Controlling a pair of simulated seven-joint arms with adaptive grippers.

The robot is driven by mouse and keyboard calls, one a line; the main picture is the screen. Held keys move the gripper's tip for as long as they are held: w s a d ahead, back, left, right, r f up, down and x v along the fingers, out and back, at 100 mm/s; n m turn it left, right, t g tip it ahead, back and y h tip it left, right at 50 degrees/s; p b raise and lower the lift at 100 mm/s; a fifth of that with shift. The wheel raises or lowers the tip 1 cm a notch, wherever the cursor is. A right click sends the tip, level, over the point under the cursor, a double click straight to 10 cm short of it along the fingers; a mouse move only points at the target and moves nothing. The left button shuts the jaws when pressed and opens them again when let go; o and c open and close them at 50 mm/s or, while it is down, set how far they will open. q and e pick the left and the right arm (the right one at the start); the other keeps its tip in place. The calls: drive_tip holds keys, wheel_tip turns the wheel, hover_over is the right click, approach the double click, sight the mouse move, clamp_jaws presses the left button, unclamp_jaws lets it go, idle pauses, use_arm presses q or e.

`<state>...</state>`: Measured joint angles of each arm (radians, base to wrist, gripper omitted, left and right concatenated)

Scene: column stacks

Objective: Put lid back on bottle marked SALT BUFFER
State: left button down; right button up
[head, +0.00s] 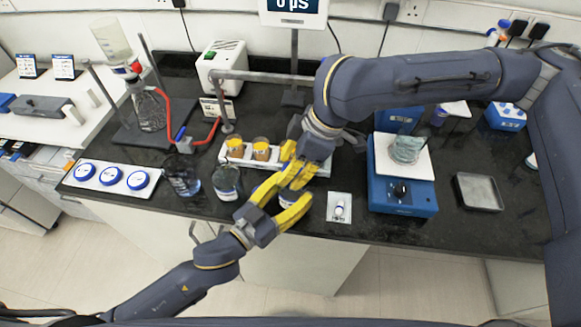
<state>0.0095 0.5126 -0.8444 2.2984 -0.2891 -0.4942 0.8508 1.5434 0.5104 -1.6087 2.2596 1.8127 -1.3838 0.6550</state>
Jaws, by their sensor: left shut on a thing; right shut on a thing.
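My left gripper (293,190) reaches in from the lower left, its yellow fingers shut around a small bottle (288,199) near the bench's front edge. Only part of this bottle shows, and its label is not readable. My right gripper (294,178) comes down from above right, with its yellow fingertips close over that bottle. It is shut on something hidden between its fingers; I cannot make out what. Three blue-and-white round lids (111,176) lie on a white tray (68,181) at the left. No SALT BUFFER marking is legible.
Behind is a rack with orange-filled jars (261,150). A small vial (339,208) on a white square and a blue stirrer (402,195) with a beaker (406,148) are to the right.

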drive_tip(key=m+t, duration=0.1)
drive_tip(key=m, duration=0.2)
drive_tip(key=m+t, duration=0.1)
drive_tip(key=m, duration=0.2)
drive_tip(key=shift+w+h, duration=0.1)
drive_tip(key=shift+h, duration=0.3)
drive_tip(key=m, duration=0.2)
drive_tip(key=m+t+h, duration=0.1)
drive_tip(key=m, duration=0.2)
drive_tip(key=shift+m+h, duration=0.3)
drive_tip(key=m+h, duration=0.1)
drive_tip(key=m, duration=0.1)
drive_tip(key=m+t+h, duration=0.1)
drive_tip(key=m, duration=0.2)
drive_tip(key=shift+w, duration=0.1)
drive_tip(key=m+h, duration=0.1)
drive_tip(key=m, duration=0.4)
drive_tip(key=shift+d+h, duration=0.2)
drive_tip(key=shift+h, duration=0.2)
drive_tip(key=o, duration=0.8)
drive_tip(key=shift+r, duration=0.1)
